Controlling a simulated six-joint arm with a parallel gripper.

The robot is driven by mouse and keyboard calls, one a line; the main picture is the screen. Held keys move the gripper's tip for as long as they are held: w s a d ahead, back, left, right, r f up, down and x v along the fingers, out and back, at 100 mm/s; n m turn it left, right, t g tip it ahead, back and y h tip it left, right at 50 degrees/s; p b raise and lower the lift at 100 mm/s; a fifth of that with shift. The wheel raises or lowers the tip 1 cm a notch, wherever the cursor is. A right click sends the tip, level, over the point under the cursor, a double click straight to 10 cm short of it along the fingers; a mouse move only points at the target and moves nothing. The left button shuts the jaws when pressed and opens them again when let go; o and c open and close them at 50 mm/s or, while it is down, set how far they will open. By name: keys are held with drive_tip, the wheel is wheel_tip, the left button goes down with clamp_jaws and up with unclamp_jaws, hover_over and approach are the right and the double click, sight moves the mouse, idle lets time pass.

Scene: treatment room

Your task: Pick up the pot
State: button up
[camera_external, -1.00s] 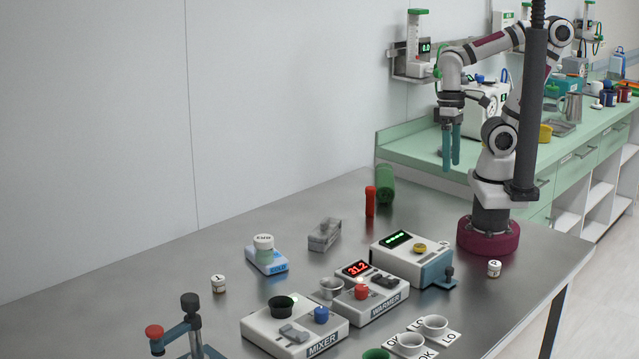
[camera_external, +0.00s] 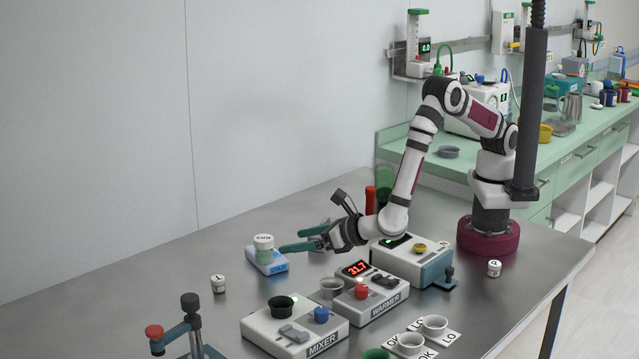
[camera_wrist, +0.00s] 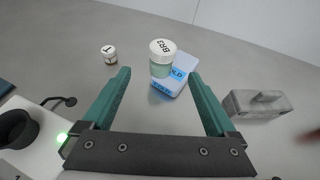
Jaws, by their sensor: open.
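A pale green pot with a white lid (camera_external: 264,243) stands upright on a blue and white cold pad (camera_external: 270,262). In the wrist view, the same pot (camera_wrist: 162,58) has a lid marked BR3 and appears beyond and between the fingertips. My gripper (camera_external: 291,240) reaches horizontally from the right, with its green fingers pointing at the pot. In the wrist view, my gripper (camera_wrist: 159,73) is open and nothing is held between its fingers. Whether a fingertip touches the pot cannot be told.
A small white jar (camera_external: 218,284) stands left of the pad. A grey block (camera_wrist: 258,104) lies to its right. A mixer (camera_external: 296,325), a warmer (camera_external: 370,303) and cups (camera_external: 409,343) are in front. Bare steel table lies left of the pad.

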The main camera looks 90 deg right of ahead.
drive_tip(key=x, duration=1.3)
drive_tip(key=shift+d+r, duration=0.2)
clamp_jaws()
drive_tip(key=s+d+r, duration=0.4)
drive_tip(key=d+r, duration=0.7)
drive_tip(key=d, duration=0.4)
drive_tip(key=w+a+f, duration=0.1)
drive_tip(key=a+f, duration=0.1)
drive_tip(key=a, duration=0.1)
drive_tip(key=w+a+f, duration=0.1)
drive_tip(key=a+f, duration=0.1)
drive_tip(key=a, duration=0.2)
drive_tip(key=w+a+f, duration=0.1)
drive_tip(key=a+f, duration=0.1)
drive_tip(key=a, duration=0.1)
drive_tip(key=shift+w+a+f, duration=0.25)
drive_tip(key=shift+w, duration=0.15)
wheel_tip(320, 180, down, 4)
drive_tip(key=shift+w+a+f, duration=0.1)
drive_tip(key=shift+a, duration=0.05)
